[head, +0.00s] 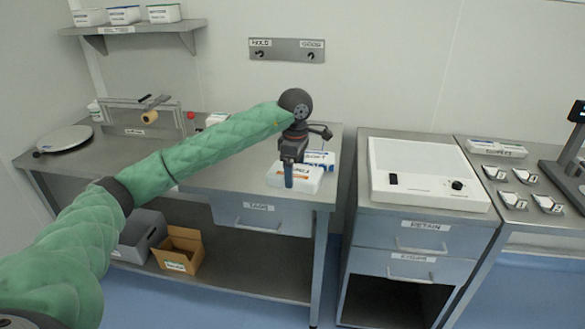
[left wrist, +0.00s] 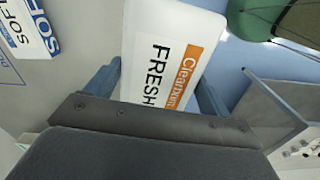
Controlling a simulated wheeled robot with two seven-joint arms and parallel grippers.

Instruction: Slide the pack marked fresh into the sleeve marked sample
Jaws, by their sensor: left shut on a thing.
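The fresh pack is a white pack with an orange band and the word FRESH; it shows in the head view (head: 306,184) at the front right of the left bench, and in the left wrist view (left wrist: 170,40). My left gripper (head: 289,176) is shut on it, with a blue finger on each side in the left wrist view (left wrist: 155,92). I cannot tell whether the pack touches the bench top. I cannot pick out a sleeve whose marking reads sample. My right gripper is not in view.
Blue-marked packs (head: 322,156) reading SOFT lie just behind the held pack. A white light box (head: 405,170) stands on the middle cabinet across a gap. A cardboard box (head: 180,248) and grey bin (head: 140,236) sit on the lower shelf. A round plate (head: 65,138) is far left.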

